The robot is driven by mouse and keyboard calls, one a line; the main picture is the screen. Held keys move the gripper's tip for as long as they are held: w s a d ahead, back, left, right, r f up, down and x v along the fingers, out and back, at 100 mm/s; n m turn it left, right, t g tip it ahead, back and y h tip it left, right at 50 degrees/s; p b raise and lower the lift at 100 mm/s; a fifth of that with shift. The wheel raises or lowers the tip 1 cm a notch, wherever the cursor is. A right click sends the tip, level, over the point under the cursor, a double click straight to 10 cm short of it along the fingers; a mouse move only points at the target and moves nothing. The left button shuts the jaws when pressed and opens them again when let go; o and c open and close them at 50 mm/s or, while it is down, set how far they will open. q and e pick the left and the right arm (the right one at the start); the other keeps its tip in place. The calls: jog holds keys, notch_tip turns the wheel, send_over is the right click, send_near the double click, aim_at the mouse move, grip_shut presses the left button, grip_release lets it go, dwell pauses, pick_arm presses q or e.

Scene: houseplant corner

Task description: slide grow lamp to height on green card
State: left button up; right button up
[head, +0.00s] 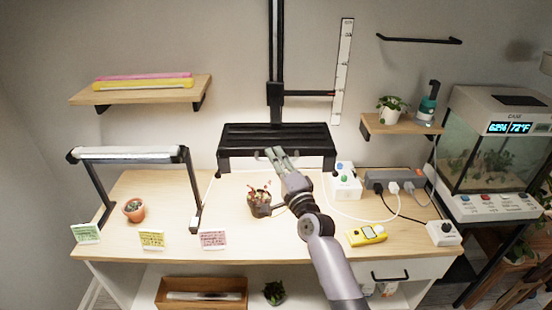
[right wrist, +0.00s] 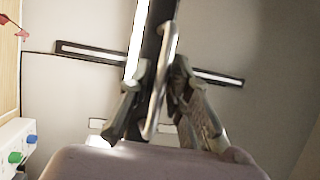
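The black grow lamp (head: 240,135) hangs on a vertical rail (head: 276,50) at the back wall, low over the desk. A pointer (head: 310,93) reaches from its carriage to a white height scale (head: 343,70); the numbers are too small to read. The green card (head: 86,233) stands at the desk's front left; its writing is not legible. My right gripper (head: 275,152) is at the lamp's front edge. In the right wrist view its fingers (right wrist: 168,85) close around a shiny handle loop (right wrist: 153,105). My left gripper is not in view.
A yellow card (head: 151,239) and a pink card (head: 212,239) stand along the front edge. A potted plant (head: 259,202) sits below the lamp, left of my right arm. A power strip (head: 395,180) with cables and a yellow meter (head: 366,235) lie right.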

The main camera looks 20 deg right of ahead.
grip_shut()
dwell(0.8)
